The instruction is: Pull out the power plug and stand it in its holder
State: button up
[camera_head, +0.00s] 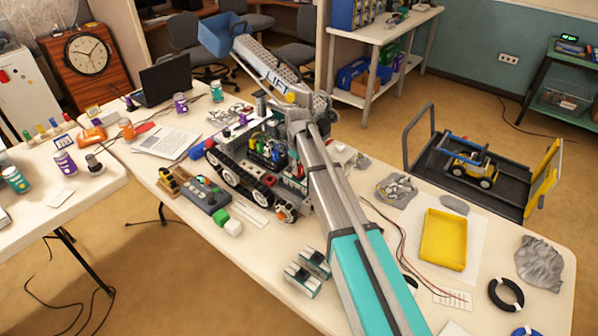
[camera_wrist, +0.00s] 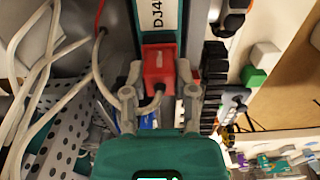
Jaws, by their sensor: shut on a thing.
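In the wrist view a red plug (camera_wrist: 158,62) with a grey cable sits between the two grey fingers of my gripper (camera_wrist: 159,80), which is shut on it. The plug is at the end of a dark block with a white label (camera_wrist: 157,14) reading "DJ4". I cannot tell how far it is seated. In the head view the tracked robot (camera_head: 262,152) stands on the table, with a grey boom marked "LIFT" and a blue bucket (camera_head: 222,34). My arm reaches over the table toward it and hides the plug. I cannot identify the holder for certain.
Pale cables and a perforated plate (camera_wrist: 55,150) lie left of my gripper in the wrist view. On the table (camera_head: 178,237) are a grey controller (camera_head: 203,195), small grey-and-teal blocks (camera_head: 303,280), a yellow tray (camera_head: 444,240) and a black ring (camera_head: 506,294).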

aim_at(299, 165)
grip_shut()
jog(key=shift+r+p, duration=2.35)
jog(key=shift+p, duration=0.05)
dwell(0.7)
jog(key=shift+r+p, duration=0.85)
jog(key=shift+r, duration=0.05)
jog(key=shift+d, duration=0.1)
